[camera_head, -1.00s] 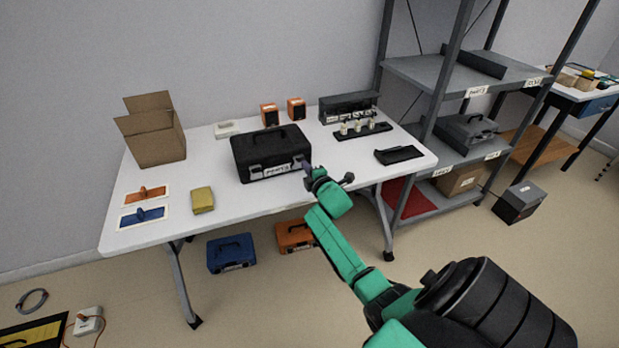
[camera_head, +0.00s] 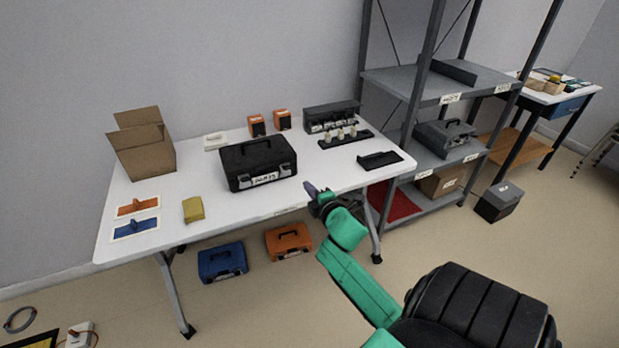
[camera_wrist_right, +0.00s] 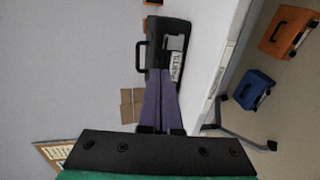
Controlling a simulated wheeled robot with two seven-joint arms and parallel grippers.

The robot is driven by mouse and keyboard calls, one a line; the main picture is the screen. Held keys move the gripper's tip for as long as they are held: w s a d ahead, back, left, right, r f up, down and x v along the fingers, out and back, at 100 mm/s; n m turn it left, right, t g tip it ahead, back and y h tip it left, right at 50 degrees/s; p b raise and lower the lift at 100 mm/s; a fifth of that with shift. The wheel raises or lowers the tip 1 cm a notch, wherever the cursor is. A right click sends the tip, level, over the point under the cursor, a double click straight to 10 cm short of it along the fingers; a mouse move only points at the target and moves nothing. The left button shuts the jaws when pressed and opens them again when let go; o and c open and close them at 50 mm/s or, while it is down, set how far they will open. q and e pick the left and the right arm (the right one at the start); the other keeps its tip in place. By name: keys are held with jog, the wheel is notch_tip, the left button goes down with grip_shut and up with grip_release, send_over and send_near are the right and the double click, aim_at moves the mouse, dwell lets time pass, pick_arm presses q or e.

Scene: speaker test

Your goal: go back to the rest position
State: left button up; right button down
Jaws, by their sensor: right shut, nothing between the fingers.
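My right gripper (camera_head: 314,191) is at the front edge of the white table, right of the black case, in the head view. It is shut and empty; its two fingers (camera_wrist_right: 161,101) lie together in the right wrist view. The black case (camera_head: 258,163) stands closed on the table, with a handle on top and a white label on its front. It also shows beyond the fingertips in the right wrist view (camera_wrist_right: 168,32). The gripper is apart from the case in the head view. My left gripper is in neither view.
The white table (camera_head: 240,211) also bears a cardboard box (camera_head: 146,158), a yellow block (camera_head: 193,209), two orange speakers (camera_head: 282,120) and a black tray (camera_head: 379,160). A grey shelf unit (camera_head: 400,82) stands close on the right. Blue (camera_head: 222,262) and orange (camera_head: 289,241) cases lie below the table.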

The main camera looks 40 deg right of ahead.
jog(key=shift+w+d+f, duration=0.15)
jog(key=s+a+f+m+g+y, duration=0.1)
jog(key=s+a+f+m+g, duration=0.2)
jog(key=f, duration=0.8)
jog(key=s+a+f+m+g+y, duration=0.1)
jog(key=s+a+f+g, duration=0.1)
jog(key=s+f, duration=0.6)
jog(key=s+a+f+m+g+y, duration=0.1)
jog(key=s+a+f+m+g, duration=0.15)
jog(key=f, duration=1.05)
jog(key=s+a+f+m+g, duration=0.1)
jog(key=s+a+f+g, duration=0.1)
jog(key=s, duration=0.6)
jog(key=s+a+f+m+g+y, duration=0.1)
jog(key=s+a+f+m+g, duration=0.1)
jog(key=s+f, duration=0.5)
jog(key=s+a+f+m+g, duration=0.2)
jog(key=s+a+f, duration=0.2)
jog(key=s, duration=0.6)
jog(key=shift+s+a+f+y, duration=0.2)
jog(key=shift+a+f+y, duration=0.1)
jog(key=shift+f+y, duration=0.15)
jog(key=shift+m, duration=0.25)
